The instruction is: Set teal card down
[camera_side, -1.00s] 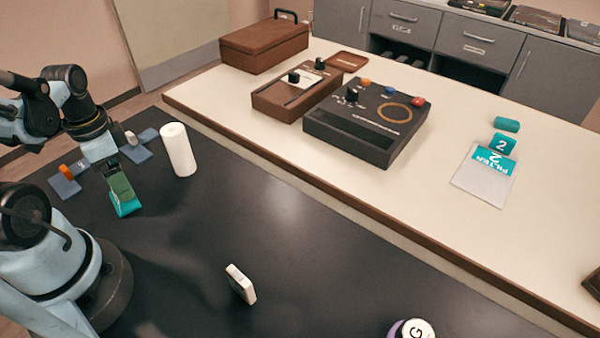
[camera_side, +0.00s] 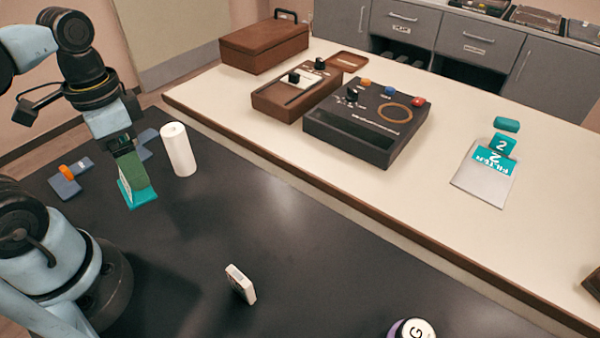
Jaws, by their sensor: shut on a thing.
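My gripper (camera_side: 130,172) is at the left, over the black table, and points down. It is shut on the teal card (camera_side: 143,196), which shows below and beside the green part at my gripper's end. The card is tilted, and its lower edge is at or just above the black tabletop (camera_side: 190,255); I cannot tell whether they touch. Part of the card is hidden by my gripper.
A white cylinder (camera_side: 178,150) stands close to the right of my gripper. Blue holders, one with an orange piece (camera_side: 66,172), lie to the left. A small white block (camera_side: 240,284) stands in front. The cream counter (camera_side: 470,255) bears boxes and a teal-and-white filter sheet (camera_side: 482,184).

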